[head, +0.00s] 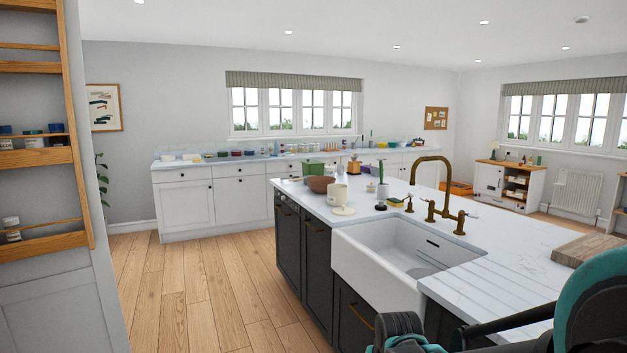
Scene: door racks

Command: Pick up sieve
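I cannot pick out a sieve for certain in the head view. Small items stand on the island's far end: a brown bowl (321,185), a green box (313,169), a cream pot (337,193) and a pale round disc (344,211). They are too small to show whether a sieve is among them. Parts of my arm show at the bottom right, but my gripper's fingers are not visible.
The island's marble top (510,237) has a brass tap (432,184) and a wooden board (587,249). A long back counter (215,162) holds many small items. A wooden door rack (35,157) with jars stands at left. The wooden floor (200,285) between is clear.

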